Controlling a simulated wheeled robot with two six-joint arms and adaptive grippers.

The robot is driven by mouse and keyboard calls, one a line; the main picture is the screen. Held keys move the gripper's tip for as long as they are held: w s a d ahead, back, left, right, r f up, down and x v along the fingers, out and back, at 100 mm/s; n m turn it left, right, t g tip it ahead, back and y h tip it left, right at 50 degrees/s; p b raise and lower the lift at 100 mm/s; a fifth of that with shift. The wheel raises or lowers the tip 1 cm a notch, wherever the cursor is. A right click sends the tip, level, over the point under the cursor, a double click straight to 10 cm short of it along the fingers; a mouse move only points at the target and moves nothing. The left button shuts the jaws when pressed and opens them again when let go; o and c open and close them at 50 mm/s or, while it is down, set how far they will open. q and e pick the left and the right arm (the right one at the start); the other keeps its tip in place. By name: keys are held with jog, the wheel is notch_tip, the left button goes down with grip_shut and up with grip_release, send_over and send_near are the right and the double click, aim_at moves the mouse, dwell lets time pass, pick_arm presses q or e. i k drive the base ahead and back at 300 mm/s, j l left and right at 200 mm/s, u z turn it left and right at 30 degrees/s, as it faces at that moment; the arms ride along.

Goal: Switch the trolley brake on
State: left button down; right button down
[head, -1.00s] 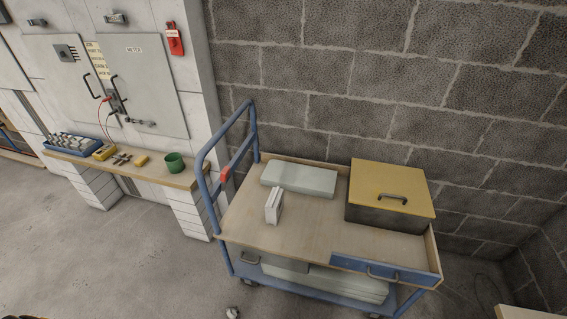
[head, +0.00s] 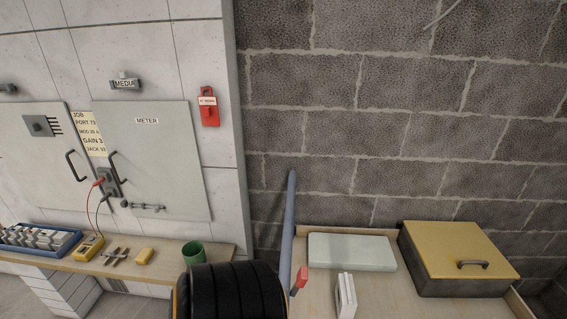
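The trolley shows only in part, at the lower right of the head view: its wooden top (head: 318,290) and the upright blue tube of its handle (head: 288,220). A red part (head: 300,279) sits at the handle's lower end, partly hidden. I cannot tell for sure if it is the brake lever, or how it is set. The trolley's lower shelf and wheels are out of view. A black ribbed part, probably of my own arm, rises at the bottom centre beside the handle. Neither of my grippers can be made out.
On the trolley lie a pale slab (head: 350,252), a white upright block (head: 345,295) and a yellow-lidded box (head: 458,250). At left, a wall shelf (head: 60,263) holds a green cup (head: 193,253), a yellow meter (head: 88,247) and a blue tray (head: 12,250). A block wall stands close behind the trolley.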

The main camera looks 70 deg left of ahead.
aim_at(302, 275)
jog(key=k+j, duration=0.6)
jog(key=j, duration=0.25)
jog(key=k+j+z, duration=0.15)
jog(key=k+j, duration=0.5)
jog(key=j, duration=0.2)
